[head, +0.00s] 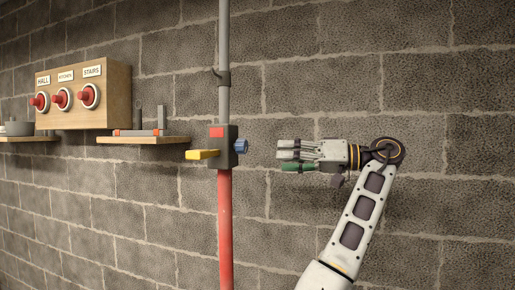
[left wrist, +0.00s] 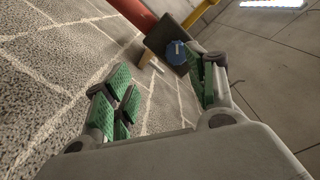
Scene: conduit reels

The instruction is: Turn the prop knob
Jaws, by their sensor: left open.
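A blue ribbed knob (head: 241,146) sticks out of the right side of a dark grey block (head: 228,158) on the prop, a red lower post (head: 225,230) with a grey upper tube (head: 224,60). My left gripper (head: 287,155) is right of the knob, pointing at it, with a gap between them. In the left wrist view its green-padded fingers (left wrist: 163,82) are apart and empty. There the knob (left wrist: 176,52) shows beyond the fingertips, nearer the right-hand finger. My right gripper is in neither view.
A yellow lever (head: 203,154) sticks out left of the block. Further left are a shelf (head: 145,140) with small items and a wooden panel (head: 118,90) with several red knobs. A grey block wall (head: 330,60) stands behind everything.

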